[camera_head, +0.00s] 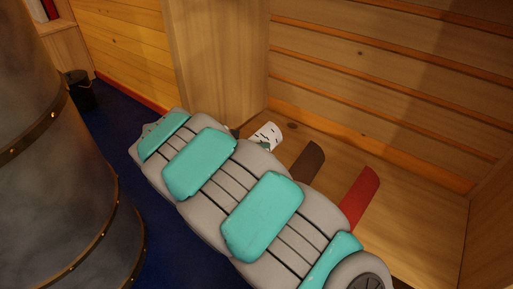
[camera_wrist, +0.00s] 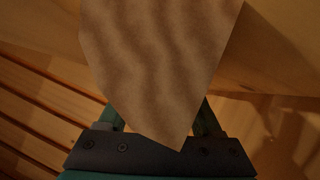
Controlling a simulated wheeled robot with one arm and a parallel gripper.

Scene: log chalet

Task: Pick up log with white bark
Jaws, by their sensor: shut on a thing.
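The log with white bark (camera_head: 267,133) shows in the head view just past my arm, its white side marked with short black dashes. Its lower part is hidden behind my arm. A small teal part of my gripper shows against its lower side. In the wrist view my gripper (camera_wrist: 158,122) has its two teal fingers on either side of a tan, wedge-shaped wooden face (camera_wrist: 160,65), which appears to be part of the held log. My gripper is shut on it. The fingertips are hidden behind this face, and no white bark shows there.
A wooden post (camera_head: 215,65) rises to the left of the white log. A large grey metal body (camera_head: 55,170) fills the left, with a dark bucket (camera_head: 80,91) beyond.

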